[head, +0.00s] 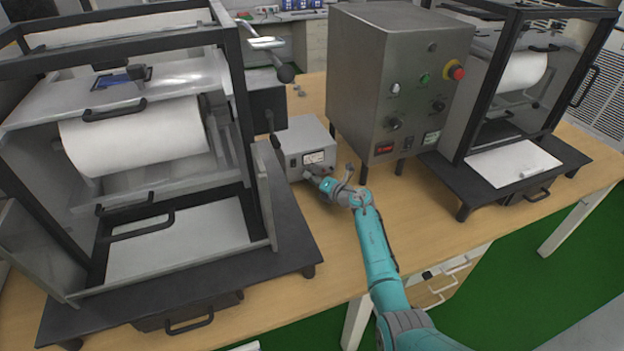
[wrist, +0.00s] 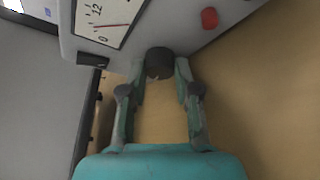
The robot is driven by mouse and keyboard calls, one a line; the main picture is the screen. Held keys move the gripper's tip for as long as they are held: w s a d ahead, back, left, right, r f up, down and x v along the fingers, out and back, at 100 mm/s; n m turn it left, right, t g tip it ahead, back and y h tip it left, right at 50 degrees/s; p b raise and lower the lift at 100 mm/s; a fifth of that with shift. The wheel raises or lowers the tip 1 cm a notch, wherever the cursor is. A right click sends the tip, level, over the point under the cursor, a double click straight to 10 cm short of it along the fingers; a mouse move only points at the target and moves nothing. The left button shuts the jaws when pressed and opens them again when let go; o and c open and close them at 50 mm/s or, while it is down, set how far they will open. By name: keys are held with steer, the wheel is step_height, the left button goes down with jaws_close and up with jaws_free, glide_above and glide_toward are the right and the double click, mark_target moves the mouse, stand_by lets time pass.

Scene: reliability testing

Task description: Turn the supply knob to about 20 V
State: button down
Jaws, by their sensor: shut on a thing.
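The supply is a small light grey box (head: 300,135) on the table, with its front panel facing me. Its white meter (head: 314,158) shows partly in the wrist view (wrist: 108,20). A red needle lies across the scale there, between the marks 0 and 12; the rest of the scale is cut off, so I cannot tell the exact reading. The dark round supply knob (wrist: 159,60) sits below the meter. My gripper (wrist: 161,72) is shut on the knob, one finger on each side. In the head view my gripper (head: 317,184) hides the knob.
A red terminal (wrist: 209,18) and a dark switch (wrist: 92,60) flank the knob. A black-framed machine (head: 250,165) stands close on the left. A tall grey control box (head: 395,80) stands on the right. Bare table (head: 335,245) lies in front.

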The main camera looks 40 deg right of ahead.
steer(key=shift+f+m+t+y, duration=0.1)
steer(key=shift+m+t+y, duration=0.3)
steer(key=shift+m, duration=0.55)
steer(key=shift+f+m+t+y, duration=0.1)
steer(key=shift+m+t+y, duration=0.1)
steer(key=shift+m+t, duration=0.55)
steer(key=shift+m+g, duration=0.25)
steer(key=shift+m, duration=0.05)
steer(key=c, duration=0.8)
jaws_free()
steer(key=shift+c, duration=0.2)
